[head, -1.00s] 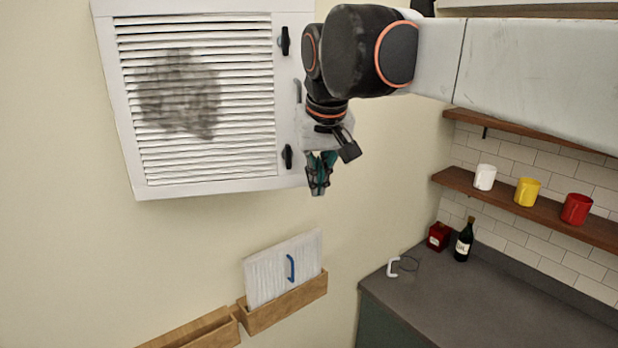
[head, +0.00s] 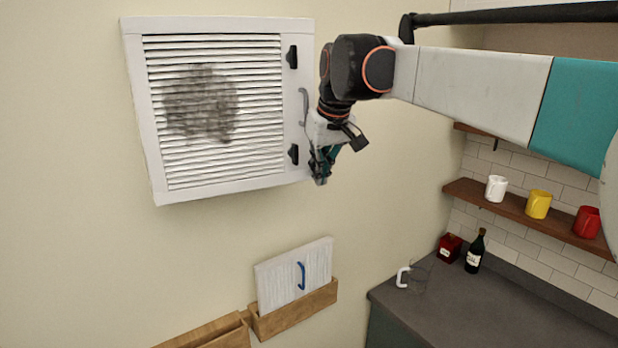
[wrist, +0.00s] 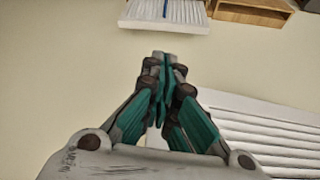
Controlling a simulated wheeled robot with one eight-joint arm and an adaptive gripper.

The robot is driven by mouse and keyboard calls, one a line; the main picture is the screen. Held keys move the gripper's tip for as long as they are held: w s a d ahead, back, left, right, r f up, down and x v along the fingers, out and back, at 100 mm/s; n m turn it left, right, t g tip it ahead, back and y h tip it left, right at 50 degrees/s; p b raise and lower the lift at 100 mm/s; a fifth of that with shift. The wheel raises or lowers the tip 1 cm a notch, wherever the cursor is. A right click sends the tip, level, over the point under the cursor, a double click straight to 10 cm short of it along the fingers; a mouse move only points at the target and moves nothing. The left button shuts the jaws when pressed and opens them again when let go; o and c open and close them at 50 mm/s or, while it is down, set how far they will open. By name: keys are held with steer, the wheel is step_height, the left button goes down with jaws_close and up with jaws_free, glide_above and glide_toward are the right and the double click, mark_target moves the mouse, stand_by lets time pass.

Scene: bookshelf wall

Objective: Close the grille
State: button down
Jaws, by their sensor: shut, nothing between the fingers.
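The white louvred grille (head: 219,110) is on the wall at the upper left of the head view, with a dark dusty patch on its slats. A grey handle (head: 303,106) and two black latches (head: 292,57) (head: 293,153) are along its right side. I cannot tell whether a small gap is left behind the grille. My gripper (head: 320,182) is shut and empty, pointing down beside the grille's lower right edge. In the wrist view, the shut fingers (wrist: 160,62) are in front of the wall, and the grille's slats (wrist: 265,130) show at the lower right.
A white filter panel with a blue handle (head: 301,274) stands in a wooden wall box (head: 294,316) below. A dark counter (head: 440,309) holds a bottle (head: 474,252) and a red box (head: 450,247). Mugs stand on a shelf (head: 515,205) at right. The wall between grille and box is clear.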

steer(key=w, duration=0.2)
steer(key=w+a+n+p, duration=0.1)
steer(key=w, duration=0.1)
steer(key=w+a+n, duration=0.1)
steer(key=w, duration=0.1)
steer(key=shift+w+a+y, duration=0.15)
steer(key=shift+w+y, duration=0.2)
steer(key=shift+y, duration=0.05)
steer(key=shift+s+r, duration=0.1)
steer(key=s+d+r+b, duration=0.1)
steer(key=s+d+r, duration=0.3)
steer(key=s+r, duration=0.4)
steer(key=s+d+f+m+t+b, duration=0.1)
steer(key=s+d+f+b, duration=0.3)
steer(key=s+f+b, duration=0.6)
steer(key=s+d+f+m+t+h+b, duration=0.1)
steer(key=s+d+f+m+b, duration=0.2)
steer(key=s+f+b, duration=0.8)
steer(key=s+d+f+m+t+h+b, duration=0.1)
steer(key=s+d+f+b, duration=0.5)
steer(key=f, duration=3.1)
steer(key=s+m+b, duration=0.1)
steer(key=s+b, duration=0.3)
steer(key=s, duration=0.1)
